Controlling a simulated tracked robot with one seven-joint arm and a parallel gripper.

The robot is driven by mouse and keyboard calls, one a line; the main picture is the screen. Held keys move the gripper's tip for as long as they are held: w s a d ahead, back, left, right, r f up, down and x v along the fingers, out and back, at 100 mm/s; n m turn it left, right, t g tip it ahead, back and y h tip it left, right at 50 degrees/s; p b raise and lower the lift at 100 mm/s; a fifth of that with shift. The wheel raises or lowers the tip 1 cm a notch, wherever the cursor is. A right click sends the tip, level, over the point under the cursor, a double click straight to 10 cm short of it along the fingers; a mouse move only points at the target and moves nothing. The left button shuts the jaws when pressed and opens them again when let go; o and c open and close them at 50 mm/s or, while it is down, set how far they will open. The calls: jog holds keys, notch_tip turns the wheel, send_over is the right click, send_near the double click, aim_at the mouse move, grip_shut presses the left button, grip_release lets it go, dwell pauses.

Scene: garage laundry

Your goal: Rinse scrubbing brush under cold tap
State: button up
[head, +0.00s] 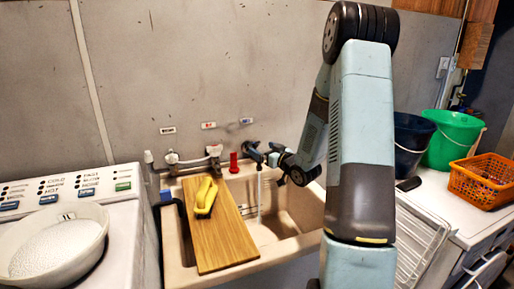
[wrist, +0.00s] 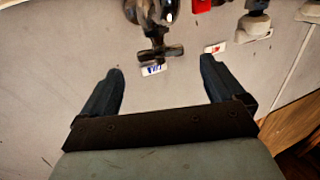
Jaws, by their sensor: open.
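The yellow scrubbing brush (head: 205,196) lies on a wooden board (head: 222,240) set across the left part of the sink (head: 285,224). A thin stream of water (head: 259,193) falls into the basin right of the board. My gripper (head: 262,153) is at the wall above the stream, by the right-hand tap, which it partly hides. In the wrist view my gripper (wrist: 160,68) is open and empty. The dark cold tap (wrist: 158,48), beside a blue-marked label (wrist: 153,70), shows beyond and between the fingertips; contact cannot be told.
A red-marked label (head: 208,125) and a white-handled tap (head: 213,152) are left of my gripper. A red object (head: 234,163) stands at the sink's back rim. A washer with a white basin (head: 58,246) is left; buckets (head: 453,137) and an orange basket (head: 484,181) are right.

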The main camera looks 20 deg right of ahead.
jog(key=v, duration=0.7)
dwell(0.4)
jog(key=s+a+r+m+g+h, duration=0.1)
jog(key=s+a+r+g+h, duration=0.15)
jog(key=r, duration=0.35)
jog(key=s+a+r+m+g+h, duration=0.1)
jog(key=s+r+g+h, duration=0.2)
jog(key=s+r+h, duration=0.15)
jog(key=s+a+r+g, duration=0.1)
jog(key=s+a+g, duration=0.1)
jog(key=s, duration=0.6)
jog(key=s+a+r+m+g+y, duration=0.1)
jog(key=s+a, duration=0.3)
jog(key=s, duration=0.5)
jog(key=s+a+r+g, duration=0.3)
jog(key=s+a, duration=0.1)
jog(key=s, duration=0.4)
jog(key=shift+s+y, duration=0.2)
jog(key=shift+y, duration=0.2)
jog(key=shift+r, duration=0.15)
jog(key=shift+c, duration=0.2)
